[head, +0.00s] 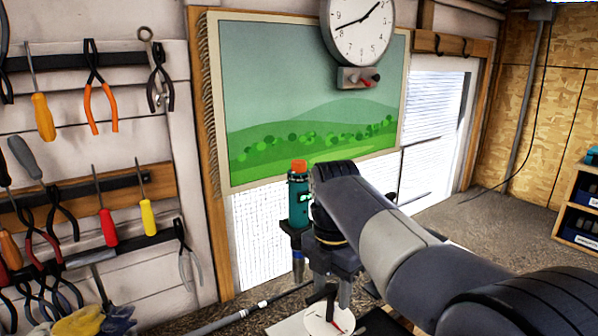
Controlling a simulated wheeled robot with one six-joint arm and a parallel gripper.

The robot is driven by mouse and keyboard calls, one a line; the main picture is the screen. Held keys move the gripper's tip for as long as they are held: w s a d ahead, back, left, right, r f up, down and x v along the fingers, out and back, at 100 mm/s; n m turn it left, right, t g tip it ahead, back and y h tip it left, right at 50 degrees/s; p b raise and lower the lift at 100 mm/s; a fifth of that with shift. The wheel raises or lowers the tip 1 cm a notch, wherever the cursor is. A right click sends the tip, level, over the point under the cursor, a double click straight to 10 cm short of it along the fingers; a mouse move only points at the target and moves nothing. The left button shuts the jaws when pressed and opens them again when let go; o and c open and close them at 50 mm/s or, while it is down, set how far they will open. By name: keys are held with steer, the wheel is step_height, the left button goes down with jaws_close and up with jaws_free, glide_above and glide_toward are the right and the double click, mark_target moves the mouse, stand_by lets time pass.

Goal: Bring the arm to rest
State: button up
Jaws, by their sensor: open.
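My arm (390,240) reaches from the lower right corner up to the middle of the head view. Its dark rounded joint (335,180) stands in front of the lower edge of the wall picture. I see nothing held by the arm.
A teal canister (298,200) with an orange top stands just left of the arm's joint. A round white disc (328,320) and a long shaft (245,313) are low in front. Tools hang on the left wall.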

steer(key=shift+f, duration=1.5)
steer(key=shift+r, duration=0.15)
step_height(320, 180, up, 10)
steer(key=shift+w+a+r, duration=0.1)
step_height(320, 180, down, 11)
steer(key=shift+r, duration=0.2)
steer(key=m, duration=0.6)
steer(key=shift+s+r+m, duration=0.1)
steer(key=shift+s+m, duration=0.1)
steer(key=shift+m, duration=0.2)
steer(key=m, duration=0.5)
